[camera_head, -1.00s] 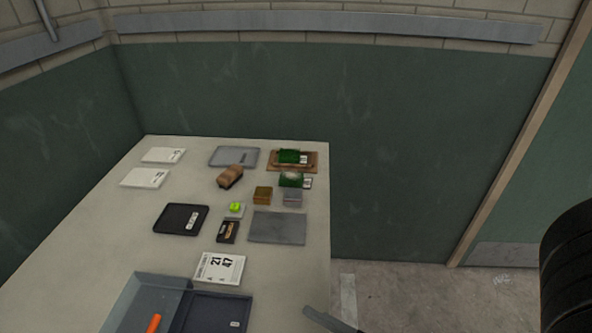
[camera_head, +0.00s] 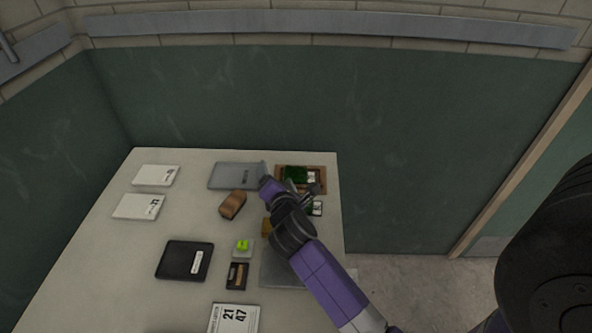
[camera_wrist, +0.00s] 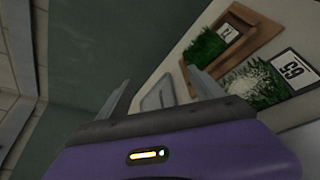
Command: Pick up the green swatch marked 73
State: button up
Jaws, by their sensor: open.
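A green turf swatch (camera_head: 296,173) lies on a brown wooden tray (camera_head: 321,172) at the table's back right. It shows in the wrist view (camera_wrist: 205,47), with its label at the edge too small to read. A second green swatch with a pale patch, clear in the wrist view (camera_wrist: 258,85), lies in front of the tray; its label looks like 65 or 59. My gripper (camera_head: 291,176) is open and empty above this back right area.
A grey tray (camera_head: 236,176), a brown block (camera_head: 232,204), a black tray (camera_head: 184,260) and a yellow-green item (camera_head: 242,246) lie left of my arm. White cards (camera_head: 139,206) lie at the far left. A green wall stands behind the table. A grey plate (camera_head: 283,274) is partly hidden by my arm.

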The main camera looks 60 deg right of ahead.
aim_at(295, 170)
jog(key=s+d+f+n+g, duration=0.1)
jog(key=n, duration=0.1)
jog(key=s+d+f+n+g, duration=0.1)
jog(key=s+n+g, duration=0.1)
jog(key=shift+s+d+f+n+h, duration=0.1)
jog(key=shift+d+f+n+h, duration=0.1)
jog(key=shift+d+n+h, duration=0.15)
jog(key=shift+s+d+f+n, duration=0.25)
jog(key=shift+s+n, duration=0.1)
jog(key=shift+n, duration=0.3)
jog(key=shift+g, duration=0.3)
jog(key=shift+x, duration=3.8)
jog(key=shift+c, duration=0.5)
jog(key=c, duration=1)
